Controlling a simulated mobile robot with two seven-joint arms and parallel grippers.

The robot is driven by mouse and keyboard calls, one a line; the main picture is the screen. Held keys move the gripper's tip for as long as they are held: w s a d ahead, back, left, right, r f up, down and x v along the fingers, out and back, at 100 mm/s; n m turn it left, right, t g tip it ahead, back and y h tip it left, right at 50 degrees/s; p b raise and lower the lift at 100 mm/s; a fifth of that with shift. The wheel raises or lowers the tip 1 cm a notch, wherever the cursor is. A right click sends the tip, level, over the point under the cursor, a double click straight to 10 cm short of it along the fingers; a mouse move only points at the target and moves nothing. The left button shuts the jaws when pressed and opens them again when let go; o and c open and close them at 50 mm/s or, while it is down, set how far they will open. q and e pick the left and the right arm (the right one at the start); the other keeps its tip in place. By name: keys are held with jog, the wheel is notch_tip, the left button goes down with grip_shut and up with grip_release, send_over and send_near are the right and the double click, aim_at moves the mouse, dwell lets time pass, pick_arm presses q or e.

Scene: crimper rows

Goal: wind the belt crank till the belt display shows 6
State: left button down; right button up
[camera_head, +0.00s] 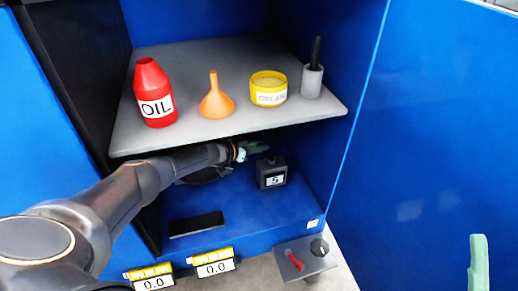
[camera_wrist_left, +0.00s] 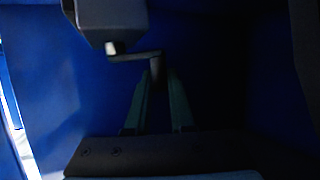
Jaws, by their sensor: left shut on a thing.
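The belt display (camera_head: 274,180) is on the front of a small dark box (camera_head: 270,164) on the cabinet floor, under the grey shelf; it appears to read 5. The box also shows at the top of the left wrist view (camera_wrist_left: 112,18). The belt crank (camera_wrist_left: 133,56) is a thin arm on the box with an upright handle (camera_wrist_left: 157,70). Only part of my right gripper (camera_head: 478,265) shows at the lower right.
The grey shelf (camera_head: 200,65) above my left arm holds a red oil bottle (camera_head: 152,92), an orange funnel (camera_head: 215,97), a yellow tin (camera_head: 268,88) and a grey cup (camera_head: 312,80). Two yellow 0.0 displays (camera_head: 213,264) and a red-levered panel (camera_head: 303,261) are in front.

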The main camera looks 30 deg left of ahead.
dwell(0.4)
pick_arm(q)
jog(key=c, duration=0.8)
grip_release()
jog(key=shift+o, duration=0.2)
